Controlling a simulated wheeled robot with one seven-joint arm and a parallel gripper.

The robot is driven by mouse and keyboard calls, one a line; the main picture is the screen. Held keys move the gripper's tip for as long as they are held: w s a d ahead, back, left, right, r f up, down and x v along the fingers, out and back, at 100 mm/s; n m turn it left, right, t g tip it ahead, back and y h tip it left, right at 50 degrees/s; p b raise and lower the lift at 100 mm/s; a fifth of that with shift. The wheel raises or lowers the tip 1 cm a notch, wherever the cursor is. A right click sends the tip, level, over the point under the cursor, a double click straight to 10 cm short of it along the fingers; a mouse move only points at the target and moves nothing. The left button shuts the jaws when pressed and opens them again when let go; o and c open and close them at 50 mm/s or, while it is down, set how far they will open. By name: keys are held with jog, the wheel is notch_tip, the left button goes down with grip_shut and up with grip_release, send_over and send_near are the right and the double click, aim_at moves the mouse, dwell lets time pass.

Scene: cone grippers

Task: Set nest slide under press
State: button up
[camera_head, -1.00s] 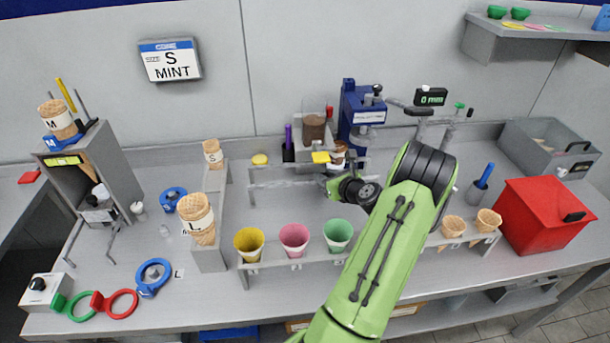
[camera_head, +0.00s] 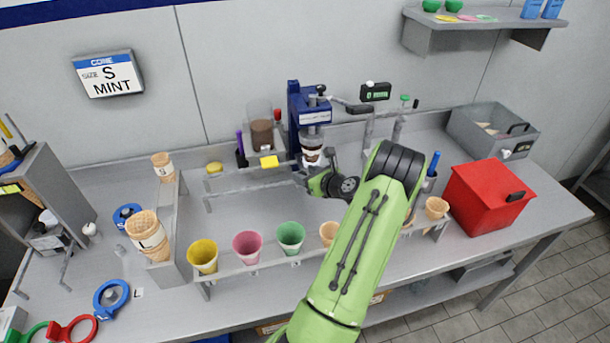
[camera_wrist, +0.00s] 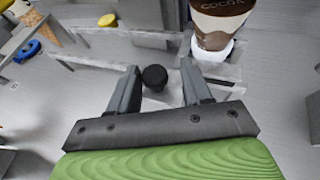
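The blue press (camera_head: 300,118) stands at the back of the bench. A brown and white COCOA cup (camera_head: 312,156) stands below its head. The cup also shows in the wrist view (camera_wrist: 222,24), in a white seat (camera_wrist: 212,50) that looks like part of the nest slide. A black ball knob (camera_wrist: 154,77) lies between my fingers in the wrist view. My gripper (camera_wrist: 160,88) is open, a finger on each side of the knob with visible gaps. In the head view my gripper (camera_head: 303,176) is in front of the press, partly hidden by my wrist.
A front rack (camera_head: 225,272) holds a row of coloured cups and cones, close to my arm. Grey rails (camera_head: 235,185) run left of the press. A red box (camera_head: 485,198) and a grey bin (camera_head: 490,130) stand at right.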

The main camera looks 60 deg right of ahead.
jog(key=shift+o, duration=0.2)
jog(key=v, duration=1.5)
jog(key=shift+s+a+p, duration=0.2)
jog(key=shift+s+p, duration=0.1)
jog(key=shift+p, duration=0.15)
jog(key=shift+r, duration=0.1)
